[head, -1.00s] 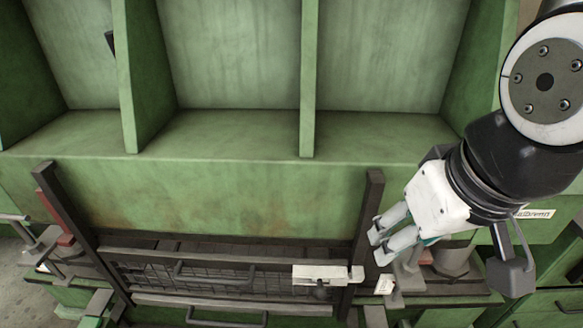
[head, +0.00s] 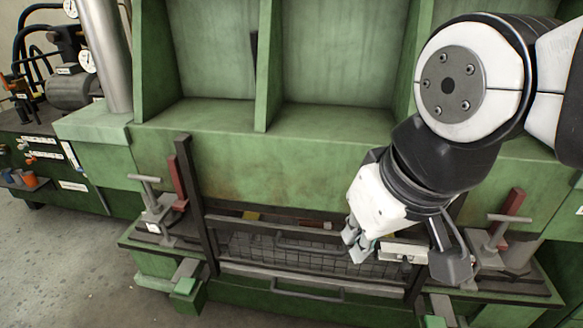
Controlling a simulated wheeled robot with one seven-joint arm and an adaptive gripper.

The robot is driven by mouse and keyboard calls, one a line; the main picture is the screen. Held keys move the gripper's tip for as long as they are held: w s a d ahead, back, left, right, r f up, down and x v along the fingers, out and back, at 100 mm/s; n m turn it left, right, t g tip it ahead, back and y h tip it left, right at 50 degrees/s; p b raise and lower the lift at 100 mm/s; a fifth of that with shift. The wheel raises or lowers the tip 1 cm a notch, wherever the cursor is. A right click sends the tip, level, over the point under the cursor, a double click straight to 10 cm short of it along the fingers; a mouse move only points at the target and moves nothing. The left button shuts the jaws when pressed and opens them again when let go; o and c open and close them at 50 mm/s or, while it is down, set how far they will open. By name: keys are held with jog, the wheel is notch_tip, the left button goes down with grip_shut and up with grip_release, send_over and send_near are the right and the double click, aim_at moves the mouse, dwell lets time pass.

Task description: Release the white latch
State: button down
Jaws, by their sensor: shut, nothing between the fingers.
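The white latch (head: 405,250) sits at the right end of the dark mesh guard (head: 300,256), beside the right dark post. My gripper (head: 356,247) is shut and empty. It points down and left, with its fingertips in front of the guard, just left of the latch in the picture. Part of the latch is hidden behind my gripper and wrist. I cannot tell whether the fingers touch the latch or the guard.
A green machine with open bays rises behind the guard. Clamps with T-handles stand at the left (head: 152,205) and right (head: 497,235) of the guard. Gauges and hoses are at the far left. Grey floor (head: 75,270) is open at lower left.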

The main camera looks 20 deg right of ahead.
jog(key=w+d+f+m+g, duration=0.1)
jog(key=w+d+f+m, duration=0.3)
jog(key=d, duration=0.3)
jog(key=w+d+f+m+g+y, duration=0.1)
jog(key=w+d+f+m, duration=0.1)
jog(key=w+d+m, duration=0.3)
jog(key=w+d+f+m, duration=0.3)
jog(key=d+m, duration=0.3)
jog(key=d, duration=0.2)
jog(key=s+d+f+m, duration=0.4)
jog(key=d+f+m, duration=0.1)
jog(key=d+f, duration=0.3)
jog(key=s+d+f+m+y, duration=0.1)
jog(key=s+d+f+m, duration=0.3)
jog(key=d, duration=0.6)
notch_tip(320, 180, down, 4)
jog(key=shift+r+m+y, duration=0.15)
jog(key=shift+m+y, duration=0.15)
jog(key=shift+m, duration=0.9)
